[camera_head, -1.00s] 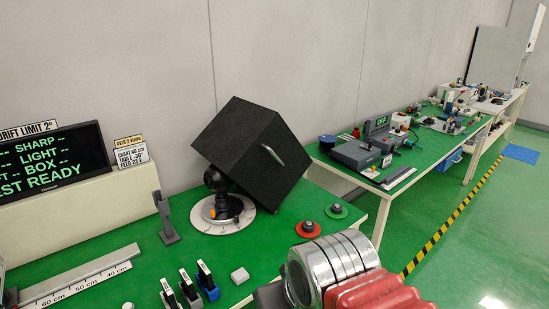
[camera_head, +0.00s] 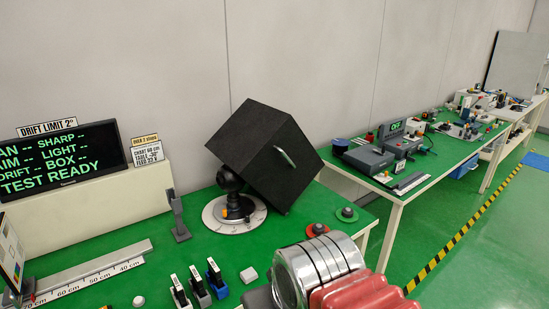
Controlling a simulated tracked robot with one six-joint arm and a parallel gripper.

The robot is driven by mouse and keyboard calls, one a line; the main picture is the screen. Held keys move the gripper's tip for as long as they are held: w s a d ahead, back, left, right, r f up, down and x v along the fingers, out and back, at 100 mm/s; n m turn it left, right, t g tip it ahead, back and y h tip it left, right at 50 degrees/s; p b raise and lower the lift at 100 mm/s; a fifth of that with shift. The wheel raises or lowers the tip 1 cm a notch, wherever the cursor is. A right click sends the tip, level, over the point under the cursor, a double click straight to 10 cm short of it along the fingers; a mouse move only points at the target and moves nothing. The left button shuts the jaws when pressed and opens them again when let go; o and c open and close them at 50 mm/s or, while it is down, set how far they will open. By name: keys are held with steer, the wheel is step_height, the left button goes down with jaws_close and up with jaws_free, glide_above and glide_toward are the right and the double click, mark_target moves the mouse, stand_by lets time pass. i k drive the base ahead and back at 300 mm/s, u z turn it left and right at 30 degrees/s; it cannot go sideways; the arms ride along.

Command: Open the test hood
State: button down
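The test hood, a black box (camera_head: 245,150) with a pale bar handle (camera_head: 284,155) on its right-hand face, is tilted up on the green bench. Its lower corner is down near the bench at the right, and its left side is raised. A black ball-shaped mount (camera_head: 229,178) on a round white dial base (camera_head: 218,214) stands at its left, partly hidden by the hood. Whether the hood touches the mount I cannot tell. My gripper is not in view; only a chrome and red part of my arm shows at the bottom, apart from the hood.
A grey post (camera_head: 179,218), a ruler rail (camera_head: 90,276) and several coloured clips stand left and in front. A screen (camera_head: 60,160) reads "TEST READY". A second bench (camera_head: 400,197) stands beyond a gap.

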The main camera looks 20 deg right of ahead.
mark_target(262, 143)
steer(key=u, duration=0.05)
steer(key=i, duration=1)
steer(key=z, duration=0.05)
